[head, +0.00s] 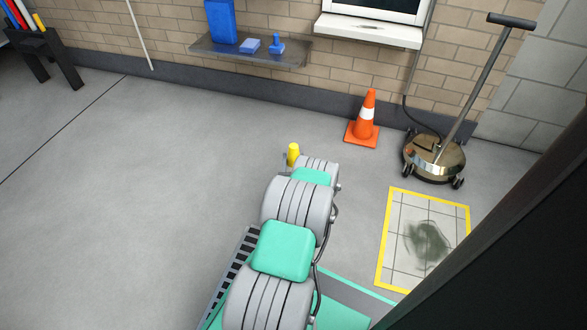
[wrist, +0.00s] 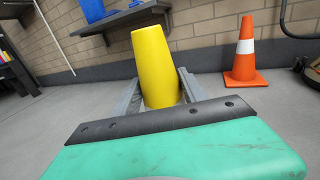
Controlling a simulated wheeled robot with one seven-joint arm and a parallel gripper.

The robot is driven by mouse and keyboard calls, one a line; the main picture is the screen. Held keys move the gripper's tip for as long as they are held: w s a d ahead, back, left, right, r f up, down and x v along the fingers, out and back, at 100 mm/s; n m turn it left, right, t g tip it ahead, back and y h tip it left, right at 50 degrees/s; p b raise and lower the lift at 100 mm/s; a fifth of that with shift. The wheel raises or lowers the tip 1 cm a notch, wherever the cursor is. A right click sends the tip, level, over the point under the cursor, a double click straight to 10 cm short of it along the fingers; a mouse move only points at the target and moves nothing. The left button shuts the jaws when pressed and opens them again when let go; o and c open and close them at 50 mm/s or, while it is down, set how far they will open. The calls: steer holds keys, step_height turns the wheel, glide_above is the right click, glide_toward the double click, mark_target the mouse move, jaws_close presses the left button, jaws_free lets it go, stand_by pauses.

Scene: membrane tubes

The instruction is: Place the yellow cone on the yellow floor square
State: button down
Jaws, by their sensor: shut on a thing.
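The yellow cone (wrist: 160,65) stands upright between the two grey fingers of my gripper (wrist: 160,92) in the wrist view, with its lower end partly hidden by the gripper's front edge. My gripper is shut on it. In the head view the yellow cone (head: 293,154) shows small at the far end of my arm, and the fingers are mostly hidden behind the arm. The yellow floor square (head: 382,252) is a yellow outline around grey tiles with a dark smudge, on the floor to the right of my arm. The cone is left of and beyond the square.
An orange traffic cone (head: 364,120) with a white band stands by the wall, behind the square. A floor polisher (head: 434,158) with a long handle stands just beyond the square. A wall shelf (head: 250,53) holds blue items. Open grey floor lies to the left.

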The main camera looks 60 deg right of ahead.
steer(key=shift+f+b, duration=0.5)
steer(key=shift+f, duration=1.1)
steer(key=c, duration=0.6)
jaws_free()
steer(key=shift+f, duration=0.1)
steer(key=shift+s+a+r, duration=0.15)
steer(key=shift+a+r, duration=0.05)
steer(key=shift+a, duration=0.05)
steer(key=p+v, duration=0.3)
steer(key=v, duration=0.4)
steer(key=shift+f, duration=0.1)
